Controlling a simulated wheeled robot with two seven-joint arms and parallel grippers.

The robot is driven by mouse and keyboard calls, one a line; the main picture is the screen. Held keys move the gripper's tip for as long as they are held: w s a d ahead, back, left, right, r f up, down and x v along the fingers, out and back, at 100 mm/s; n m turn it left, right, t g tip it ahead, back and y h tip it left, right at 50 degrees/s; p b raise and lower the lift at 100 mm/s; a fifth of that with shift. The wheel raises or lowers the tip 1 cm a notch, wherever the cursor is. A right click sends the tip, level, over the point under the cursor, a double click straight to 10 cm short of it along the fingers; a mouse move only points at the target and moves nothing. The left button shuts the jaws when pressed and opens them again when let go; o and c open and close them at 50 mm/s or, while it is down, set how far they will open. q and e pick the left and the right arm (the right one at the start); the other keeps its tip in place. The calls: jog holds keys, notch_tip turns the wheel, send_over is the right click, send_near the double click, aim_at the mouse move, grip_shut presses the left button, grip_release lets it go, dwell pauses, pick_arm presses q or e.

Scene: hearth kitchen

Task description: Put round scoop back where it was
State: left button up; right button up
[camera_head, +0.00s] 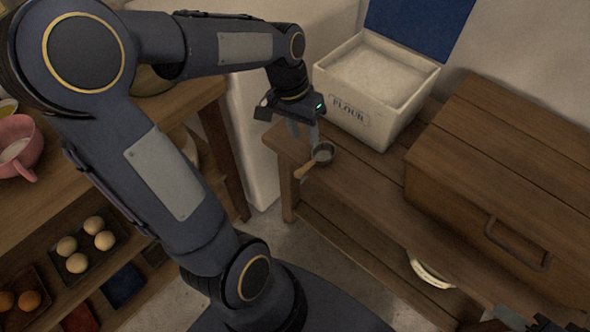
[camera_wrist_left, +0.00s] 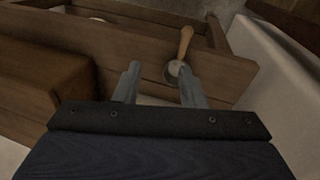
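The round scoop (camera_head: 323,153) has a small grey metal bowl and a wooden handle. It lies on the wooden bench (camera_head: 365,185) near its left end, in front of the flour bin (camera_head: 352,118), with its handle towards the front edge. My left gripper (camera_head: 304,130) points down close above the scoop, its fingers apart and nothing held. In the left wrist view, the scoop (camera_wrist_left: 184,50) shows beyond the fingertips, its bowl partly behind the right finger of my left gripper (camera_wrist_left: 160,80). Part of what looks like my right gripper (camera_head: 510,318) shows at the bottom right; its fingers are mostly cut off.
The white bin is labelled FLOUR and holds white flour. A wooden chest (camera_head: 510,190) with a handle fills the bench's right side. A shelf unit at left carries a pink cup (camera_head: 20,150) and eggs (camera_head: 85,243). A plate (camera_head: 430,272) sits below the bench top.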

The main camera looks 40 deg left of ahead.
pick_arm(q)
jog(key=s+d+r+t, duration=0.1)
jog(key=s+d+t, duration=0.1)
jog(key=s, duration=0.4)
jog(key=s+d+r+n+t+h, duration=0.1)
jog(key=s+d+r+t, duration=0.1)
jog(key=s+d, duration=0.3)
jog(key=shift+s+n+t, duration=0.3)
jog(key=shift+s+t, duration=0.1)
jog(key=shift+s, duration=0.6)
jog(key=shift+r, duration=0.1)
